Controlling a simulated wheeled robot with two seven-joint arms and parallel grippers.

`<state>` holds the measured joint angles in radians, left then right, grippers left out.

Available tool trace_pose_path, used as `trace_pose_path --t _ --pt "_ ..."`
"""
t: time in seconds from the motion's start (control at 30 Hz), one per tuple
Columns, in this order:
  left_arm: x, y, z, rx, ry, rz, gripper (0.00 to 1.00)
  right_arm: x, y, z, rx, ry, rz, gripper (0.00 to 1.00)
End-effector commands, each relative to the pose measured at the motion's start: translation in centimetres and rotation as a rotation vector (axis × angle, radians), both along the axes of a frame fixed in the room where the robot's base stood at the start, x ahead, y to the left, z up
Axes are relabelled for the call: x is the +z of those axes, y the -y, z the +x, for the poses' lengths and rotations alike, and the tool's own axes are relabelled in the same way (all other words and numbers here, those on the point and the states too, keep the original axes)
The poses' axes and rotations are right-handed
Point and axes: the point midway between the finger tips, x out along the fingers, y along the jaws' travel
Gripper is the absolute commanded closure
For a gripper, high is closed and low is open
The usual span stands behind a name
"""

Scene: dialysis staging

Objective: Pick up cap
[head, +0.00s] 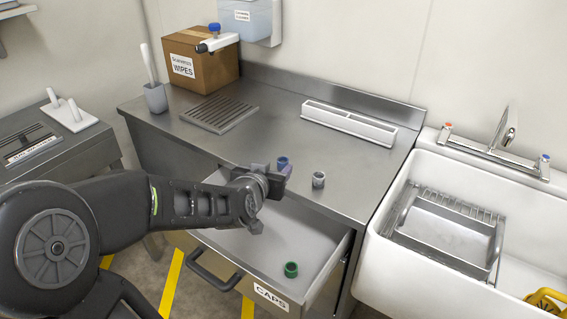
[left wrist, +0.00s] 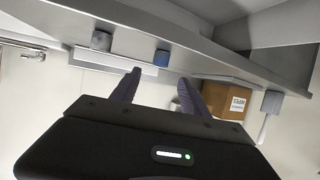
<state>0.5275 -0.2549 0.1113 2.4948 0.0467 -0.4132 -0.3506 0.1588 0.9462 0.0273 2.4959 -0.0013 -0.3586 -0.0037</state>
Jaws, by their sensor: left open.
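A green cap (head: 291,269) lies in the open drawer (head: 322,262) labelled CAPS, near its front. A blue cap (head: 283,162) and a grey cap (head: 318,180) stand on the steel counter near its front edge. My left gripper (head: 275,184) is open and empty, over the back part of the drawer near the counter edge and partly in front of the blue cap. In the left wrist view, which is upside down, the grey cap (left wrist: 101,41) and the blue cap (left wrist: 162,57) show beyond the spread fingers (left wrist: 160,78). The green cap does not show there. My right gripper is out of view.
The counter holds a wipes box (head: 203,62), a drain grille (head: 219,114), a white slotted tray (head: 349,123) and a grey cup (head: 155,98). A white sink (head: 374,255) with a rack stands at right. The middle of the drawer is bare.

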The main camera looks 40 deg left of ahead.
Motion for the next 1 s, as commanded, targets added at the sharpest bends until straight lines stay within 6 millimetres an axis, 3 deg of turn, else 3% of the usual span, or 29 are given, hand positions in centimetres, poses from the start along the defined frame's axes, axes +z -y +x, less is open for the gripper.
trace_pose_path --t 0.2,0.63,1.0 --pt "-0.9 -0.6 1.8 -0.001 -0.002 -0.002 0.47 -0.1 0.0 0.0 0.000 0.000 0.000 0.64" --pt "-1.2 -0.8 2.4 0.000 -0.002 -0.002 0.47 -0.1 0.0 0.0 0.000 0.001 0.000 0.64" --pt "-2.9 -2.1 6.2 -0.001 -0.001 -0.002 0.47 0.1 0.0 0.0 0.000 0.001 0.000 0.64"
